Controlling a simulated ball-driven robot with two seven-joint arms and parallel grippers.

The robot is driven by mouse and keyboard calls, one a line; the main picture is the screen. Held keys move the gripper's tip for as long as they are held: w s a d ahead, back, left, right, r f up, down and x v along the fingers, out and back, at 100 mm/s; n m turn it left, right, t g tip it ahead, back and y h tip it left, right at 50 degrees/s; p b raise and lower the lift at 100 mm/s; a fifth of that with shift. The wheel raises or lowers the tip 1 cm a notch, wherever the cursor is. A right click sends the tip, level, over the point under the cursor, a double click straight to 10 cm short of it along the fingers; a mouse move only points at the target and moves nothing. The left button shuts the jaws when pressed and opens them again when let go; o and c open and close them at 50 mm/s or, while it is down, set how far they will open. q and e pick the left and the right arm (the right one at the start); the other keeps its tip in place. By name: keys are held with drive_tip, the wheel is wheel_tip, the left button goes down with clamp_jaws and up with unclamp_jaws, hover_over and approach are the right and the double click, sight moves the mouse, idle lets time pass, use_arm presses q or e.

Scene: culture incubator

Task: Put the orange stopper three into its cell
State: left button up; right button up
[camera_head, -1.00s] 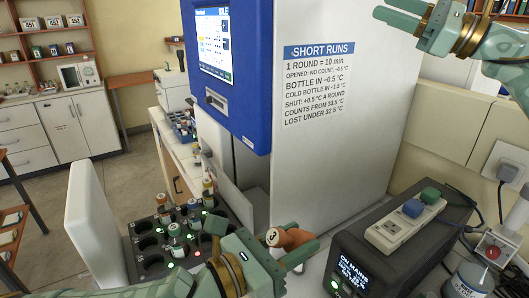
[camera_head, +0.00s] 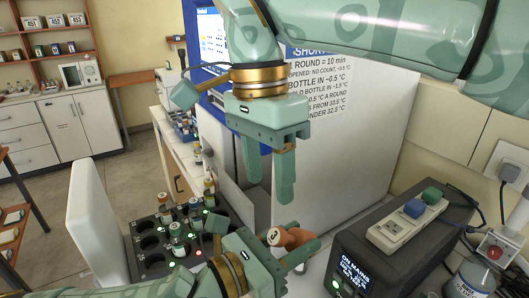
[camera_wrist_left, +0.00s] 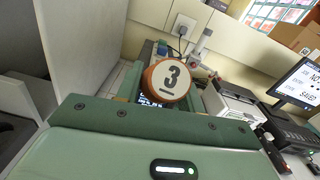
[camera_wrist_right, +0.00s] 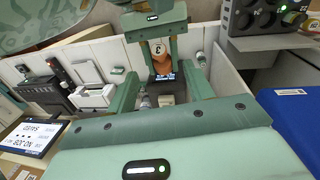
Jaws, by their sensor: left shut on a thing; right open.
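The orange stopper three (camera_head: 296,238), with a white round face marked 3, is held in my left gripper (camera_head: 292,250) at the lower middle of the head view. Its numbered face shows in the left wrist view (camera_wrist_left: 168,80), and the stopper also shows in the right wrist view (camera_wrist_right: 162,62). My right gripper (camera_head: 270,172) is open and empty above the stopper, fingers pointing down. The dark block of round cells (camera_head: 150,266) is at the lower left, some cells empty and several holding bottles. My left arm hides part of it; I cannot tell which cell is the stopper's.
A white door panel (camera_head: 92,225) stands left of the block. The white incubator side (camera_head: 350,150) rises behind the grippers. A dark power unit (camera_head: 400,262) with a white socket strip (camera_head: 405,228) stands at the right. My right arm covers the upper right.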

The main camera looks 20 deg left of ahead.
sight(272, 234)
drive_tip(key=f, duration=0.6)
drive_tip(key=d+f, duration=0.1)
drive_tip(key=f, duration=0.2)
drive_tip(key=shift+s+f, duration=0.2)
drive_tip(key=shift+s, duration=0.2)
drive_tip(key=c, duration=1.1)
use_arm(q)
drive_tip(key=o, duration=1.1)
use_arm(e)
drive_tip(key=shift+o, duration=0.2)
